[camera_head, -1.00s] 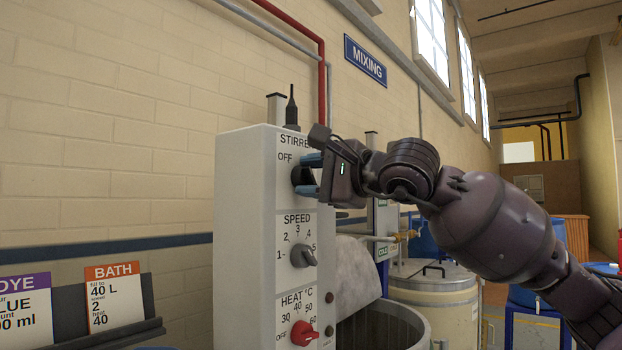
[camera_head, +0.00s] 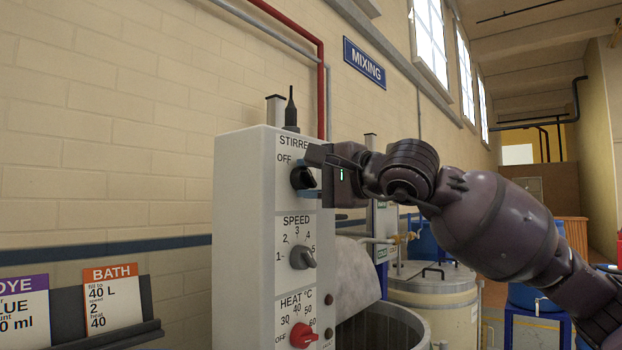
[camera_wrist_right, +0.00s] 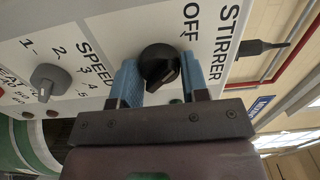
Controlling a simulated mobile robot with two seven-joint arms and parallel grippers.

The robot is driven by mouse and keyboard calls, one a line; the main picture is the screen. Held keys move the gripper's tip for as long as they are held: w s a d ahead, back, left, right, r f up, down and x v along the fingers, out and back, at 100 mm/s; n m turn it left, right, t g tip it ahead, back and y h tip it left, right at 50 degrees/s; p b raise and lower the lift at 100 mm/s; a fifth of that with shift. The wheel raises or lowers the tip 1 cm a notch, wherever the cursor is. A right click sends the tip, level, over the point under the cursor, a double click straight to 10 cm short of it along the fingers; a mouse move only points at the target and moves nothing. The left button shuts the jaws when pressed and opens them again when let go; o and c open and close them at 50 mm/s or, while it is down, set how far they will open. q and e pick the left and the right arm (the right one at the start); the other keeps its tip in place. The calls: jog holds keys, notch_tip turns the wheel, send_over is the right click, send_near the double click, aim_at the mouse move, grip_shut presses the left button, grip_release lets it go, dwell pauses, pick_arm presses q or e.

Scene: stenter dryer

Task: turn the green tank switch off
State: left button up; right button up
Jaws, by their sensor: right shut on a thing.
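The stirrer switch (camera_head: 299,178) is a round black knob marked STIRRER and OFF, near the top of a white control box (camera_head: 245,240). It also shows in the right wrist view (camera_wrist_right: 158,64). My right gripper (camera_head: 311,176) is shut on this knob, with one blue-padded finger on each side. A green curved tank (camera_wrist_right: 28,150) shows at the lower left of the wrist view. My left gripper is not in view.
Below are a grey SPEED knob (camera_head: 302,256) and a red HEAT knob (camera_head: 303,335). An open metal vat (camera_head: 385,328) stands beside the box. A lidded drum (camera_head: 435,290) stands behind. Recipe cards (camera_head: 112,298) sit in a holder at lower left.

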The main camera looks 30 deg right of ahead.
jog(key=o, duration=0.9)
jog(key=shift+s+d, duration=0.1)
jog(key=shift+s, duration=0.05)
jog(key=shift+s+d, duration=0.2)
jog(key=shift+s, duration=0.3)
jog(key=shift+p+v, duration=0.35)
jog(key=shift+v, duration=1.55)
jog(key=p, duration=0.2)
send_near(313, 178)
jog(key=shift+s, duration=0.3)
